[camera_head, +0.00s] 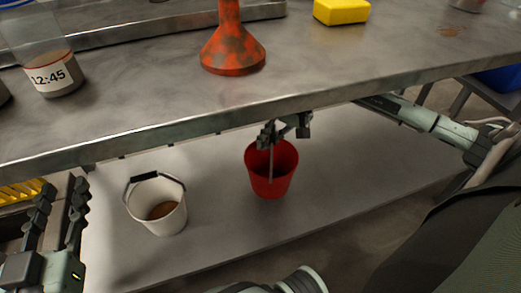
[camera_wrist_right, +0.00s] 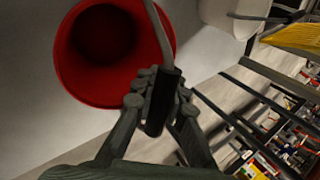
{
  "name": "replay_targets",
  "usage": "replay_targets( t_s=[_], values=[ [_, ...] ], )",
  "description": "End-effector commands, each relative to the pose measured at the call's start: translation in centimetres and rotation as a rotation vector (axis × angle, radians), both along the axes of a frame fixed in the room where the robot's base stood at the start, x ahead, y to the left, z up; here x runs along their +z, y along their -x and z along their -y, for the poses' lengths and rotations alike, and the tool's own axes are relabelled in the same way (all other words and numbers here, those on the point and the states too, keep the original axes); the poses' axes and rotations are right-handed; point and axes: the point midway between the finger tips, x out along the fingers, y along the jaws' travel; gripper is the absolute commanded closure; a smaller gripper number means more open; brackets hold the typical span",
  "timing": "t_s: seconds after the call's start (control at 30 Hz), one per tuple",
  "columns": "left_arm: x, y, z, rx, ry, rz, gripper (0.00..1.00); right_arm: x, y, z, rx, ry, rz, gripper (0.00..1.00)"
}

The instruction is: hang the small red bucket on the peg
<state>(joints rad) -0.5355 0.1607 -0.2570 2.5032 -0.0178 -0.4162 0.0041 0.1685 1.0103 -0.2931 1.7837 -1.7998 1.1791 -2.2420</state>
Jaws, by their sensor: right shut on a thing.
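The small red bucket (camera_head: 271,185) is below the front edge of the upper steel table, in the middle of the head view. It looks upright, and I cannot tell whether its base touches the lower shelf. My right gripper (camera_head: 270,138) is above its rim, shut on the bucket's handle. In the right wrist view the gripper (camera_wrist_right: 163,95) closes around the handle's dark grip, with the open red bucket (camera_wrist_right: 72,65) beside it. My left gripper (camera_head: 64,190) is open and empty at the lower left. I cannot make out the peg.
A white bucket (camera_head: 160,212) with brown contents stands on the lower shelf (camera_head: 225,215), left of the red one.

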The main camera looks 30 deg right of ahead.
Motion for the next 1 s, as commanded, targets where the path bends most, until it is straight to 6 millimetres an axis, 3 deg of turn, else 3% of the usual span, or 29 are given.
replay_targets(
  t_s=[0.17, 0.43, 1.0],
  values=[
    [-0.3, 0.0, -0.2, 0.003, -0.008, -0.014, 0.66, 0.1, -0.8, -1.1, 0.000, -0.002, 0.002, 1.00],
    [-0.1, 0.0, -0.2, 0.003, -0.004, -0.002, 0.66, -3.5, -0.7, -1.1, -0.002, -0.001, 0.000, 1.00],
    [0.7, 0.2, 0.6, -0.013, 0.020, 0.037, 0.66, -3.7, -0.7, -1.0, -0.001, 0.001, 0.001, 1.00]
  ],
)
